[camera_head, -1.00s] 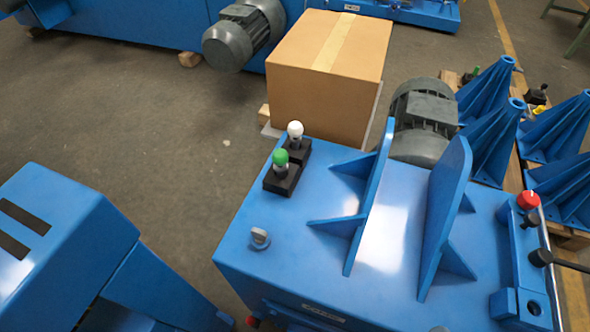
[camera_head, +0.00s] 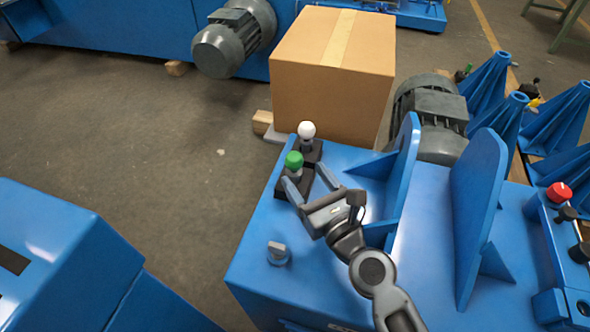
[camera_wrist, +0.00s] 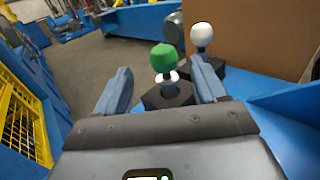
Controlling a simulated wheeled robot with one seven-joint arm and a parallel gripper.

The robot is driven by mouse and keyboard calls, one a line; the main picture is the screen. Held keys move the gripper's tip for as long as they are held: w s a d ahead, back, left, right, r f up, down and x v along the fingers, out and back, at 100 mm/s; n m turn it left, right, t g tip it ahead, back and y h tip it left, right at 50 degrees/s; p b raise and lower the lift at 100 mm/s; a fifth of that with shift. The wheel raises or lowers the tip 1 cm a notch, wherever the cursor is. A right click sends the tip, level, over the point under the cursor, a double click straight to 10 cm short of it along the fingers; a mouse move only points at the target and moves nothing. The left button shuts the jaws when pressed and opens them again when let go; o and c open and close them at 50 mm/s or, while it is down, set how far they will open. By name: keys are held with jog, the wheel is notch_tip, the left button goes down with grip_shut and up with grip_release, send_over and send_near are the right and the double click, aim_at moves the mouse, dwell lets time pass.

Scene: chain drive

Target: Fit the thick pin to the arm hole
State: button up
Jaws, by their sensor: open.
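A green-knobbed pin (camera_head: 293,162) stands upright in a black holder block on the blue machine top (camera_head: 330,300). A white-knobbed pin (camera_head: 307,131) stands in a second black block just behind it. I cannot tell which is thicker. My gripper (camera_head: 305,177) is open and empty, its fingers pointing at the green-knobbed pin. In the wrist view the green knob (camera_wrist: 163,57) shows between the spread fingers, somewhat beyond them; the white knob (camera_wrist: 201,35) is farther back to the right. I cannot make out the arm hole for certain.
Two upright blue plates (camera_head: 477,205) stand on the machine top to the right of my gripper. A grey lug (camera_head: 278,252) stands near the left edge. A cardboard box (camera_head: 332,85) is behind the pins. A red knob (camera_head: 559,192) is at the right.

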aim_at(298, 165)
jog(key=x, duration=0.7)
jog(key=shift+d+f, duration=0.1)
jog(key=shift+d, duration=0.1)
jog(key=c, duration=1.3)
jog(key=shift+o, duration=0.2)
